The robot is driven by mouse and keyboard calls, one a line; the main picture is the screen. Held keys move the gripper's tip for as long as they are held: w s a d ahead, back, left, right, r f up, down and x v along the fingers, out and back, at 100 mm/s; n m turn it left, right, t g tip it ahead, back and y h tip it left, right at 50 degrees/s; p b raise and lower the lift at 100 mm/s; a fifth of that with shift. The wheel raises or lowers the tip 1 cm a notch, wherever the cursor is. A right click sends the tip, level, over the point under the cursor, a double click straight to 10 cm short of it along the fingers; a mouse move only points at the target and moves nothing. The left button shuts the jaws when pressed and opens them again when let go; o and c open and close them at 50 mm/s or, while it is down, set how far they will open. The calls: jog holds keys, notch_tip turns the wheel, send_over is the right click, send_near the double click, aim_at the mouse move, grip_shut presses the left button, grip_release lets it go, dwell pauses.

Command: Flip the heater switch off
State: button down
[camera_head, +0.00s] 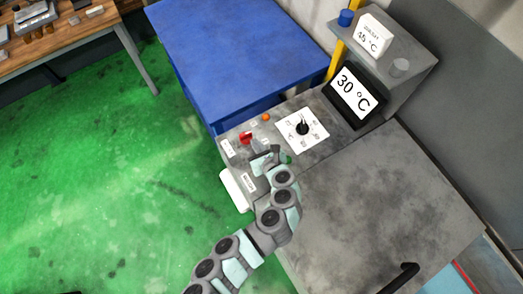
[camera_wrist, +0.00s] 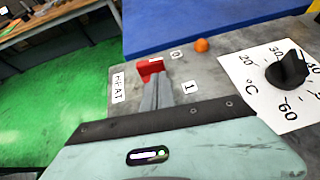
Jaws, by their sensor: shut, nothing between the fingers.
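The heater switch is a small red rocker (camera_wrist: 150,67) on the grey control panel, beside a "HEAT" label (camera_wrist: 118,88). A "0" label (camera_wrist: 176,54) and a "1" label (camera_wrist: 190,87) stand to its right. In the head view the red switch (camera_head: 246,138) shows just up and left of my gripper (camera_head: 259,148). In the wrist view the closed, empty fingers (camera_wrist: 157,92) reach to the lower edge of the switch and hide part of it. I cannot tell whether they touch it.
An orange round light or button (camera_head: 266,117) and a black temperature dial (camera_head: 302,128) sit on the panel. A display (camera_head: 355,95) reads 30 °C. A white sign (camera_head: 373,38) stands on the cabinet. A blue table (camera_head: 230,50) is behind; green floor (camera_head: 130,180) is free at left.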

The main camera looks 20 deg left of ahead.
jog(key=shift+w+a, duration=0.55)
jog(key=shift+w, duration=0.15)
jog(key=shift+w, duration=0.1)
